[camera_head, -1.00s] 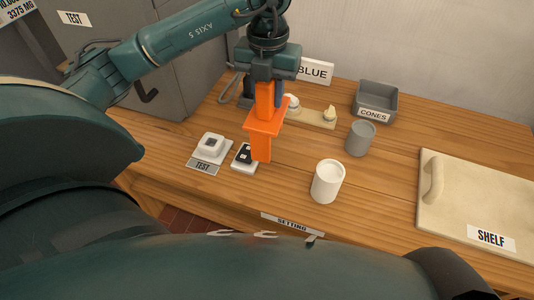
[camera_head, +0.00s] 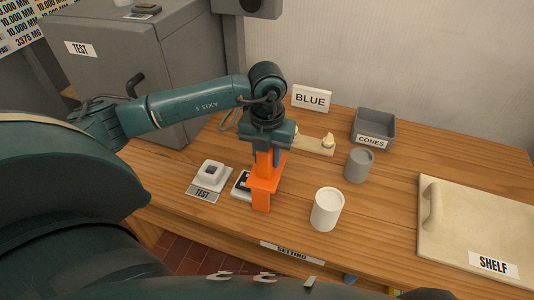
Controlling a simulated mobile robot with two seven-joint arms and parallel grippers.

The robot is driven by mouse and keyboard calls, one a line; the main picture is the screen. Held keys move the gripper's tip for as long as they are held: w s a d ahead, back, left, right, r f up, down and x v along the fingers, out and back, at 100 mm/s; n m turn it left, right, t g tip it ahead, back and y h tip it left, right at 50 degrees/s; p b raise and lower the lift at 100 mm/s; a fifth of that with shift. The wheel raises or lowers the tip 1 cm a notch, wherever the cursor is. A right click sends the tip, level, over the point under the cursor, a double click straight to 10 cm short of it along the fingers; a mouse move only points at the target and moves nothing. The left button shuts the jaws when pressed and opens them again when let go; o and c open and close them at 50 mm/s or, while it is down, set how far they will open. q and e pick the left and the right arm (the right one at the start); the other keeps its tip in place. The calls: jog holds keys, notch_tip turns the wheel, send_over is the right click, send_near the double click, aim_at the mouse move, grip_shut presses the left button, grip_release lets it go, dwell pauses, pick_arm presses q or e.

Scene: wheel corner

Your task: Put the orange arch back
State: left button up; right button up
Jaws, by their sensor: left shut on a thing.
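The orange arch (camera_head: 264,180) is held upright by my left gripper (camera_head: 266,150), which is shut on its upper part. The arch has a flat ledge and a leg pointing down, close to the wooden table; I cannot tell whether the leg touches the table. It stands in front of a small white base with a black top (camera_head: 241,184) and partly hides it. My right gripper is not in view.
A white cup (camera_head: 326,209) stands just right of the arch. A white device (camera_head: 211,175) with a TEST label sits to the left. A grey cup (camera_head: 358,165), a grey CONES bin (camera_head: 375,127), a BLUE sign (camera_head: 311,98) and a pale SHELF board (camera_head: 475,222) stand farther right or behind.

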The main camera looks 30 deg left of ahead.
pick_arm(q)
jog(key=shift+f, duration=0.15)
jog(key=o, duration=1.1)
jog(key=shift+c, duration=0.2)
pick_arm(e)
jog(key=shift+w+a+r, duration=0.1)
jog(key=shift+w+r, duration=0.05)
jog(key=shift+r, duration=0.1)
pick_arm(q)
jog(key=r, duration=0.8)
jog(key=r+b, duration=0.1)
jog(key=r, duration=0.4)
jog(key=shift+s+d+r, duration=0.1)
jog(key=shift+d, duration=0.25)
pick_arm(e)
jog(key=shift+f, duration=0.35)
